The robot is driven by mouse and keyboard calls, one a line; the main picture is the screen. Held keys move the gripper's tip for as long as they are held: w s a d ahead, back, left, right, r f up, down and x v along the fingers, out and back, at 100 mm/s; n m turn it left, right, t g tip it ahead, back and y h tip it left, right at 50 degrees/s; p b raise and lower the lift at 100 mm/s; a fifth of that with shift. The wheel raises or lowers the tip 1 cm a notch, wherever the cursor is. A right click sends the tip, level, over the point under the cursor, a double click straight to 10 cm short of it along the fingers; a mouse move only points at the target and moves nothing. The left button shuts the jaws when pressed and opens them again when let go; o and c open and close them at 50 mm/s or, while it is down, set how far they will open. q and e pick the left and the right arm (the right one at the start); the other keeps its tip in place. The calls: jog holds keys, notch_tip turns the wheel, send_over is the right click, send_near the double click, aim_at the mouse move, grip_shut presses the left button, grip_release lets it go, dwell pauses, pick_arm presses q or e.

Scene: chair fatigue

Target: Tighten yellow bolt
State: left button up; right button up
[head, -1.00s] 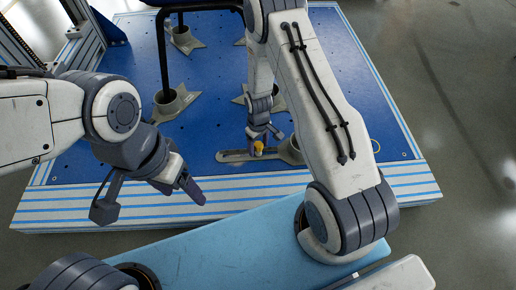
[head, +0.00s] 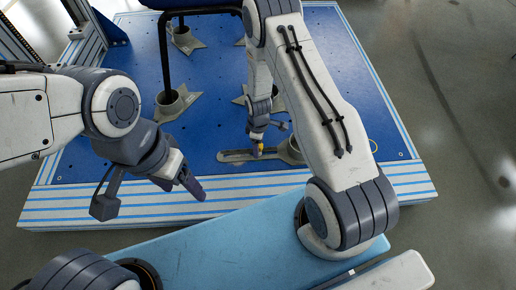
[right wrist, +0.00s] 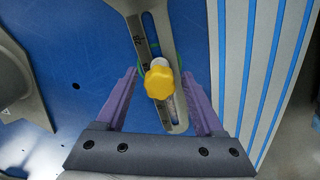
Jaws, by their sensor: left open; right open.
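The yellow bolt (head: 260,147) has a lobed knob head and sits on a grey slotted bracket (head: 236,155) on the blue platform. In the right wrist view the yellow bolt (right wrist: 159,83) lies between the two purple fingers of my right gripper (right wrist: 160,85), with a gap on each side. The slotted bracket (right wrist: 180,122) runs beneath it. In the head view my right gripper (head: 262,134) is just above the bolt, partly hidden by its own arm. My left gripper (head: 188,185) is open and empty over the front left part of the platform, away from the bolt.
The blue platform (head: 215,100) has a striped front edge (head: 120,205). Grey foot clamps (head: 175,104) hold black chair legs (head: 162,60) behind and left of the bolt. Another grey clamp (head: 290,150) stands right beside the bracket. The platform left of the bracket is clear.

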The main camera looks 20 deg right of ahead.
grip_shut()
jog(key=shift+r+m+p, duration=0.1)
jog(key=shift+m+p, duration=0.35)
jog(key=shift+m, duration=1.65)
jog(key=shift+o, duration=0.2)
grip_release()
jog(key=shift+n+p, duration=0.75)
jog(key=shift+n, duration=1.35)
